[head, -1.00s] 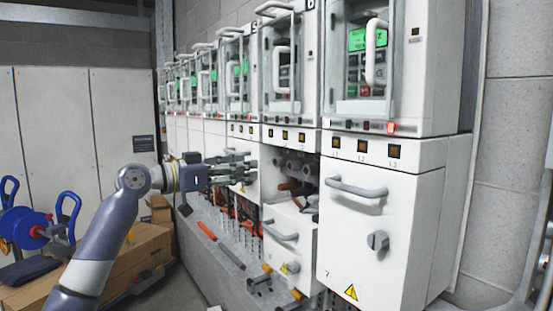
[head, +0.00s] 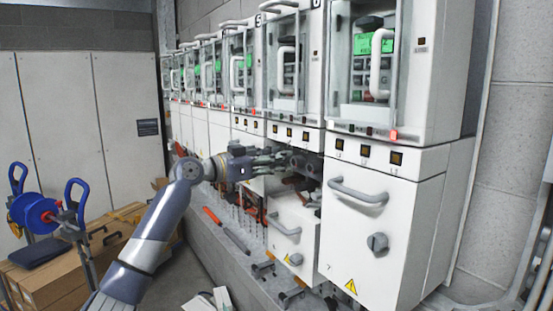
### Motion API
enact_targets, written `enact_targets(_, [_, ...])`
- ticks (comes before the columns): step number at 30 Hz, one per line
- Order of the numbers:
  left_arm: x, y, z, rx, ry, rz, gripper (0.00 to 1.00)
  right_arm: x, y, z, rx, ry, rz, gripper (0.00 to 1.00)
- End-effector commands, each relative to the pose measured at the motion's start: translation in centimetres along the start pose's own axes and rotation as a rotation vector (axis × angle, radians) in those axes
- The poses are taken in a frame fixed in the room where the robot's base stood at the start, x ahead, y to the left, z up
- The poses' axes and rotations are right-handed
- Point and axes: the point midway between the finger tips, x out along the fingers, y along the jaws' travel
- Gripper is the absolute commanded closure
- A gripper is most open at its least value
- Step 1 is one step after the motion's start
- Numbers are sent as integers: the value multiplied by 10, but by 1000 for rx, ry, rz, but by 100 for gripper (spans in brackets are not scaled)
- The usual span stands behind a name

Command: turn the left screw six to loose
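My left gripper (head: 272,162) reaches in from the left and points right, at the dark opening of the drive unit just left of the unit marked 7. Its dark fingers look spread apart, with nothing seen between them. Unit six's lower front drawer (head: 293,226) is pulled out, with a grey handle. Inside the opening above it are dark round parts (head: 303,160), close to the right of the fingertips. I cannot make out the left screw itself; it is too small or hidden. I cannot tell whether the fingers touch anything. My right gripper is not in view.
Unit 7's closed front (head: 370,225) with handle and knob stands at the right. A grey ledge (head: 235,262) below the row carries tools, including a red-handled one (head: 212,215). Cardboard boxes (head: 60,280) and a blue reel (head: 38,214) stand at the left.

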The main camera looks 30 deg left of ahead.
Motion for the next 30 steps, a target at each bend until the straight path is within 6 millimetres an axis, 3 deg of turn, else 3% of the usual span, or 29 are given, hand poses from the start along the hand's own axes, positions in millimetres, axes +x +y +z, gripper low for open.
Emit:
enact_targets(1, [0,0,0,0,0,0,85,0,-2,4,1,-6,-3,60])
enact_targets(3, [0,0,0,0,0,-1,97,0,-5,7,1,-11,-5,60])
enact_targets(17, [0,0,-1,-72,1,-1,98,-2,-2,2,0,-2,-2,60])
enact_targets(30, [0,0,-3,-432,4,-1,98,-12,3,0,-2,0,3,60])
